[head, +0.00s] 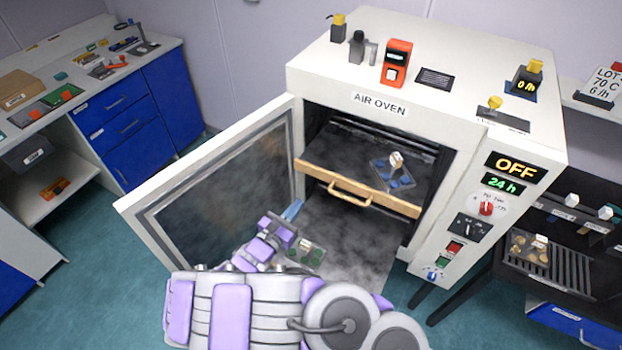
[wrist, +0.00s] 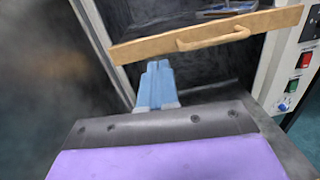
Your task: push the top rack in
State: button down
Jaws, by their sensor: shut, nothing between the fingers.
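The air oven (head: 379,103) stands with its door (head: 225,185) swung open to the left. The top rack (head: 345,150) is a dark shelf with a wooden front bar (head: 322,176) and a wooden handle (head: 350,192). It sticks out a little at the front and carries a small tray with blue discs (head: 398,176). The bar also shows in the wrist view (wrist: 155,45). My gripper (head: 294,209) is shut and empty, below and in front of the bar's left part. Its blue fingers (wrist: 156,75) point toward the oven, just under the bar; contact cannot be told.
A lower shelf (head: 345,235) lies below, with a tray of green discs (head: 306,252) near my gripper. The open door stands close on the left. The control panel (head: 505,200) reads OFF. A dark rack unit (head: 560,250) is at right.

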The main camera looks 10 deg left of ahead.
aim_at(317, 174)
jog(key=shift+n+y, duration=0.6)
jog(key=b+x, duration=0.1)
jog(key=x, duration=0.3)
jog(key=a+f+b+x, duration=0.1)
jog(key=x, duration=0.3)
jog(key=b+x, duration=0.1)
jog(key=x, duration=0.3)
jog(key=shift+w+a+f, duration=0.2)
jog(key=shift+w+f, duration=0.1)
jog(key=shift+w, duration=0.2)
